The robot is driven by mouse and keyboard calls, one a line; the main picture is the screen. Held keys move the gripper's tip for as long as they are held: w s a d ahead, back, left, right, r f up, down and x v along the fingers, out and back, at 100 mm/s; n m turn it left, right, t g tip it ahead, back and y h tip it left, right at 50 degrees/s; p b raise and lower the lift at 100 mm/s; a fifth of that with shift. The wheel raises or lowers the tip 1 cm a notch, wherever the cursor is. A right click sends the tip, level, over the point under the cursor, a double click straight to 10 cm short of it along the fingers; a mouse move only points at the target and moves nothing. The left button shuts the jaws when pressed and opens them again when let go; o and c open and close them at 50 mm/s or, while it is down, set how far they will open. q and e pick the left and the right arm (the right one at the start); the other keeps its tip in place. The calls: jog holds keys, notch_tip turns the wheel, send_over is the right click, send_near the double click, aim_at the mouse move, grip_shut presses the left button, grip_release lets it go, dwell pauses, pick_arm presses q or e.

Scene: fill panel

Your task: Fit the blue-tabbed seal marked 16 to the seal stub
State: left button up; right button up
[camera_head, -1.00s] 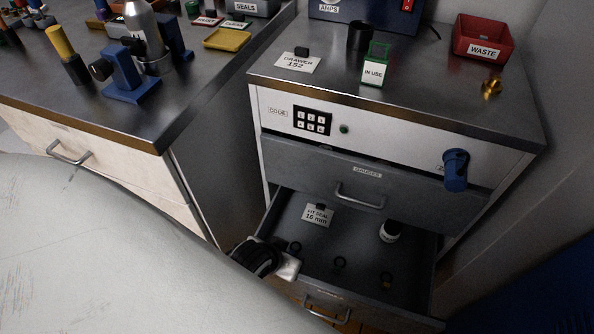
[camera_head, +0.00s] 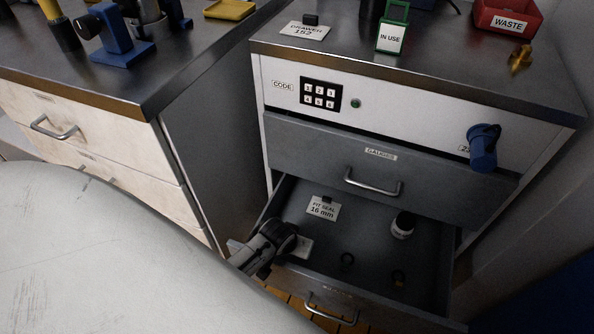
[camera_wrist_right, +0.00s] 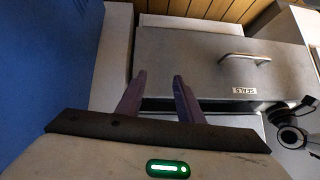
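The lower drawer (camera_head: 437,262) is open. I cannot make out a blue tab or a 16 on either ring. My left gripper (camera_head: 300,246) is over the drawer's front left corner; whether it is shut or holds a ring is unclear. My right gripper (camera_wrist_right: 159,78) shows only in its wrist view, open and empty, facing a drawer front labelled "SEALS" (camera_wrist_right: 205,70). I cannot pick out the seal stub with certainty.
A white jar with a black top (camera_head: 403,225) stands in the drawer. Above are the shut gauges drawer (camera_head: 310,155), a keypad (camera_head: 321,96) and a blue fitting (camera_head: 483,148). A brass part (camera_head: 520,58) and a red waste bin (camera_head: 507,18) are on top.

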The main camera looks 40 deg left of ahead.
pick_arm(q)
jog(key=shift+x, duration=0.75)
grip_shut()
jog(key=shift+r, duration=0.1)
